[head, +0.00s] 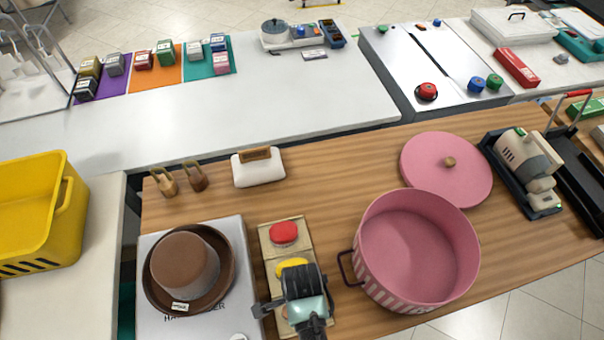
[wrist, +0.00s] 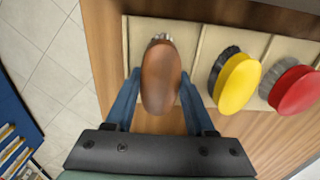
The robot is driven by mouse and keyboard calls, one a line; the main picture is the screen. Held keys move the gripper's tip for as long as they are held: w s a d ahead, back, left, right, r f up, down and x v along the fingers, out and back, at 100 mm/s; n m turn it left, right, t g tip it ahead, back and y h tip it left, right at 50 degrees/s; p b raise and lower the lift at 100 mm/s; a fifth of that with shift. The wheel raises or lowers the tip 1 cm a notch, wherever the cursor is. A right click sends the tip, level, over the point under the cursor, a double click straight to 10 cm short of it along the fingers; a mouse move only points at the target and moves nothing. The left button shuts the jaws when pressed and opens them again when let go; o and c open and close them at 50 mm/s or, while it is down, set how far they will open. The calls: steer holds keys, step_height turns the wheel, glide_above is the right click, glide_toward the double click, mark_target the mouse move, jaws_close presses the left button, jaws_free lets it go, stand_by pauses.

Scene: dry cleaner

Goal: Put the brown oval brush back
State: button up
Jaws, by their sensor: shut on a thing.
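The brown oval brush (wrist: 161,72) is between the two blue fingers of my gripper (wrist: 160,90) in the wrist view, its bristles showing at the top. My gripper is shut on it, over the end section of a beige brush tray (wrist: 202,50). I cannot tell whether the brush touches the tray. The tray (head: 291,250) also holds a yellow oval brush (wrist: 239,83) and a red oval brush (wrist: 297,90).
A pink pot (head: 415,250) stands close right of the tray, its handle facing it. A brown hat (head: 187,262) on a white box (head: 225,320) is close on the left. A white item with a brown top (head: 258,168) lies behind. Bare wood shows between it and the pink lid (head: 440,185).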

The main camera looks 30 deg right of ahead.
steer(key=shift+f, duration=0.15)
steer(key=o, duration=1.3)
